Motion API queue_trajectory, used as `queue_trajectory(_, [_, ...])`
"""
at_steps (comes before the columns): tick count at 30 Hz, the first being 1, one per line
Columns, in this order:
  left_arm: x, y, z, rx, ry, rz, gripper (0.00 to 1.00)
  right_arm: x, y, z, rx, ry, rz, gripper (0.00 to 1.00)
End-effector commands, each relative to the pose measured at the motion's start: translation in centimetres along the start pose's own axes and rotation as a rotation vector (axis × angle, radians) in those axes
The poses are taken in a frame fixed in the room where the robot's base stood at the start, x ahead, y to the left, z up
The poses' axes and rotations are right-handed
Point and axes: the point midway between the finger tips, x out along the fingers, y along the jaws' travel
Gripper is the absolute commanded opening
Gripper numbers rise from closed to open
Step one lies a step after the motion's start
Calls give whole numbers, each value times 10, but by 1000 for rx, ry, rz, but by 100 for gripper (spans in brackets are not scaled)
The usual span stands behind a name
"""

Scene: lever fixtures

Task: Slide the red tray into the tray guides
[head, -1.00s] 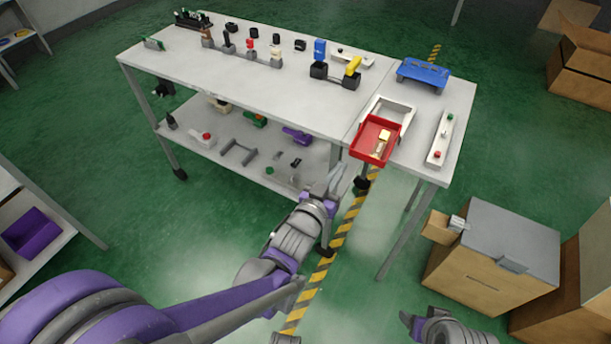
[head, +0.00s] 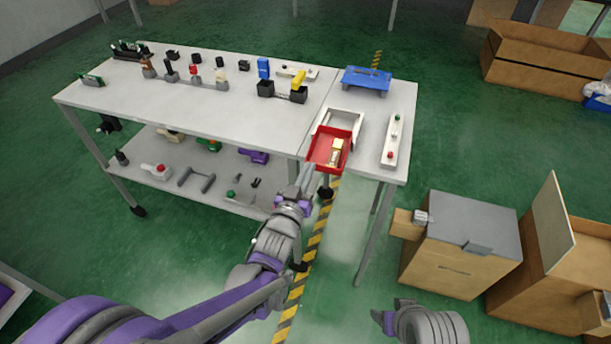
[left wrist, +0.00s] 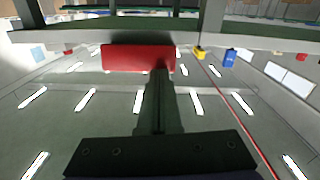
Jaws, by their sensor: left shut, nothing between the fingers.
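The red tray (head: 320,148) sits at the front edge of the right-hand table part and sticks out over that edge. A block in gold and pale tones lies in it. Its far end meets the white frame of tray guides (head: 346,111), which lies on the table behind it. My left gripper (head: 306,170) is shut and empty, at the near left corner of the tray. In the left wrist view the fingers (left wrist: 160,72) overlap the red tray (left wrist: 130,58); I cannot tell whether they touch it. My right gripper (head: 384,317) is at the bottom, apart from everything.
A blue stand (head: 367,80) is behind the guides, and a white panel with coloured knobs (head: 391,140) is to their right. The left table part (head: 210,105) bears several fixtures, with a lower shelf below.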

Motion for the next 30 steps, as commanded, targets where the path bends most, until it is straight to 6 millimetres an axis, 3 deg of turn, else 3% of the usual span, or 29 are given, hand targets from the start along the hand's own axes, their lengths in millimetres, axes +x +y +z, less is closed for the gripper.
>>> queue_trajectory(30, [14, 0, 0, -1, -1, 0, 0, 0, 0, 0, 0, 0, 0, 66])
